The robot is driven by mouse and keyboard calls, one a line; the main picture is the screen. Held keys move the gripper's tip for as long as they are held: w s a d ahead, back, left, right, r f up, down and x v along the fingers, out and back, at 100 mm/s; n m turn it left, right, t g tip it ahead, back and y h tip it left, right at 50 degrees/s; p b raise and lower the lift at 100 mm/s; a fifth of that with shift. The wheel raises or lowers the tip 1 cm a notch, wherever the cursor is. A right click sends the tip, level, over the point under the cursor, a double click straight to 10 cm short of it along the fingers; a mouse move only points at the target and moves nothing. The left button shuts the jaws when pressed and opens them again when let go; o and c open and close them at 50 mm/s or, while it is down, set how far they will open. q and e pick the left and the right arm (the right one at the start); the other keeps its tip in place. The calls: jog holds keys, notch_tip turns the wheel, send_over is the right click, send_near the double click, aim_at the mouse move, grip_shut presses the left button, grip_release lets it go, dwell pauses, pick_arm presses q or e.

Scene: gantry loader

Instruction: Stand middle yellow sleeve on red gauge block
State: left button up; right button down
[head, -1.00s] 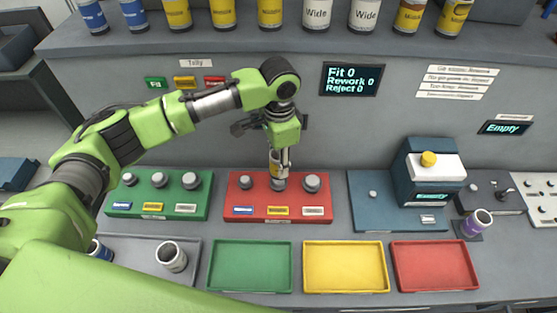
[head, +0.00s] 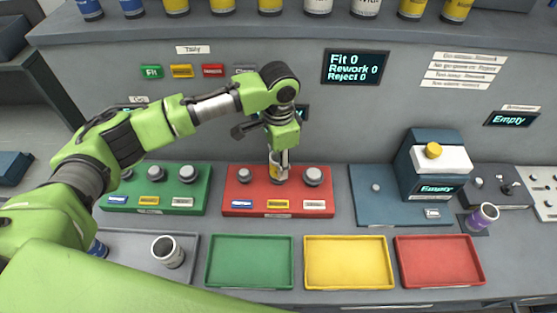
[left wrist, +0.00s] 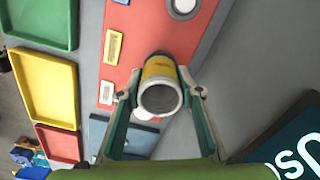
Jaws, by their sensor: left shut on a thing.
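The yellow sleeve (head: 275,171) has a yellow band with a grey end. My left gripper (head: 279,162) is shut on it and holds it upright over the middle post of the red gauge block (head: 228,203). The sleeve hides that post and seems to be down around it, but the fingers partly cover the contact. In the left wrist view, the sleeve (left wrist: 159,68) sits between the two fingertips (left wrist: 161,92), its round open end toward the camera. The block's left post (head: 244,175) and right post (head: 313,176) are bare. My right gripper is out of view.
A green gauge block (head: 205,200) stands to the left, a blue station (head: 400,210) to the right. Green (head: 250,262), yellow (head: 348,262) and red (head: 440,262) trays lie empty in front. A grey tray (head: 140,262) holds other sleeves. A shelf (head: 300,30) with cans runs behind.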

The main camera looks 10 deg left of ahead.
pick_arm(q)
jog(key=shift+f, duration=0.15)
dwell(0.4)
jog(key=o, duration=1.5)
notch_tip(320, 180, up, 12)
